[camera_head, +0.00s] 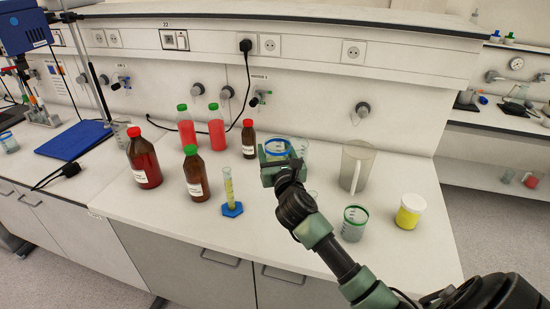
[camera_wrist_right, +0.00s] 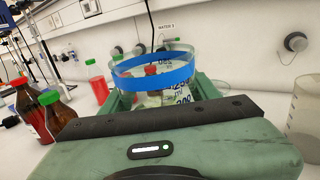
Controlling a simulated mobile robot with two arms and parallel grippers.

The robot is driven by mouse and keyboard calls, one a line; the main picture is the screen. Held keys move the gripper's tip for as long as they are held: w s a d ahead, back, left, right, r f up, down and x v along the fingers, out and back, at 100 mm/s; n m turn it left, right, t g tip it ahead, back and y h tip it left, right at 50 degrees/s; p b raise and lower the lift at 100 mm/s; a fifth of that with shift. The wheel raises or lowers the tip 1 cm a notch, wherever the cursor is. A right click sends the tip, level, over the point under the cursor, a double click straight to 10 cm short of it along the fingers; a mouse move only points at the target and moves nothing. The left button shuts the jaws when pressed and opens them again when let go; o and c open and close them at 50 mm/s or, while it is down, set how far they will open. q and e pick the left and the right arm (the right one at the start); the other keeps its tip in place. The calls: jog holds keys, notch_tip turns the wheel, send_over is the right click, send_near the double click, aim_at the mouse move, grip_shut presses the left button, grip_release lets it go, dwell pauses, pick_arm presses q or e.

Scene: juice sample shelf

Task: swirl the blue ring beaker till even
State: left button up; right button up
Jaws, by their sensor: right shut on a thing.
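The blue ring beaker (camera_head: 276,147) is a clear glass beaker with a blue band near its rim, at the middle of the bench in the head view. In the right wrist view the beaker (camera_wrist_right: 155,77) stands upright between the green jaws, with printed volume marks below the band. My right gripper (camera_head: 280,162) is shut on it. The gripper body hides the beaker's lower part, so I cannot tell whether it touches the bench or how even the contents are. My left gripper is not in view.
A brown bottle (camera_head: 248,139) and a cylinder on a blue foot (camera_head: 231,208) stand left of the beaker. A grey jug (camera_head: 356,166), a green ring beaker (camera_head: 355,222) and a yellow jar (camera_head: 409,211) stand right. The front bench around the cylinder is partly clear.

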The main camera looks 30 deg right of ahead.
jog(key=shift+r, duration=0.9)
jog(key=shift+r+p, duration=0.4)
jog(key=shift+r, duration=0.15)
notch_tip(320, 180, up, 5)
jog(key=p, duration=0.5)
jog(key=shift+f, duration=0.25)
jog(key=shift+a, duration=0.1)
